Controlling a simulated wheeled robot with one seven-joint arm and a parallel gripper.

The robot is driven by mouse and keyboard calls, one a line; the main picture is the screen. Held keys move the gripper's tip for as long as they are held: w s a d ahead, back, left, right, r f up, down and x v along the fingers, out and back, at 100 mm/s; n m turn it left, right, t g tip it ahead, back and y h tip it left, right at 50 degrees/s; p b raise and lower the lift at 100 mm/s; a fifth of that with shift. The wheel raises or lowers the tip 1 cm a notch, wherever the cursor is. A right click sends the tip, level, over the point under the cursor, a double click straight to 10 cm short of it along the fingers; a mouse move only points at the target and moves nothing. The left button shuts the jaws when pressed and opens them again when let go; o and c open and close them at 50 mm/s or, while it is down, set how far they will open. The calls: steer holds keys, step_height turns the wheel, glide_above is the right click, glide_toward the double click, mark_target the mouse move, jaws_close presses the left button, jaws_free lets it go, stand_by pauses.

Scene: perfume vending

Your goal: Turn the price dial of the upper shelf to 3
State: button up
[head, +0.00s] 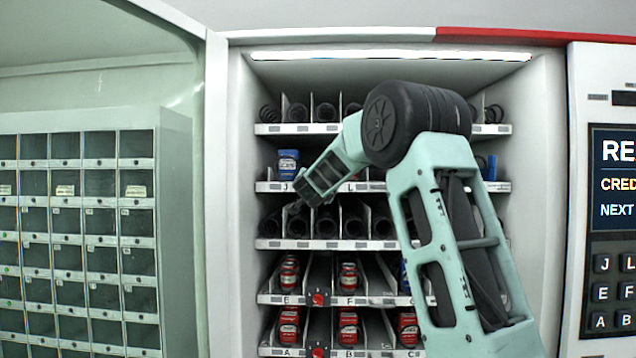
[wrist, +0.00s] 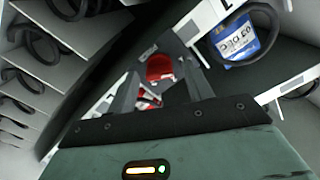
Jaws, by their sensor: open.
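In the wrist view, a red round part (wrist: 160,68) lies beyond my open gripper (wrist: 148,88), with a smaller red-and-white part near the fingers. I cannot tell which is a dial, what number is set, or whether I touch it.
Lower shelves carry red dials (head: 319,299) (head: 318,350) and red cans (head: 348,277). Black coils fill several lanes. The keypad panel (head: 606,240) is right.

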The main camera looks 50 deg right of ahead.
steer(key=c, duration=1)
steer(key=shift+o, duration=0.2)
steer(key=shift+m+b, duration=0.35)
steer(key=shift+m, duration=0.05)
steer(key=shift+f+m+b, duration=0.15)
steer(key=shift+m+b, duration=1.95)
steer(key=shift+m, duration=1.75)
steer(key=shift+f+m+b, duration=0.15)
steer(key=shift+m+b, duration=1.9)
steer(key=shift+m, duration=1.85)
steer(key=shift+f+m+b, duration=0.15)
steer(key=shift+m+b, duration=1.95)
steer(key=shift+m, duration=1.75)
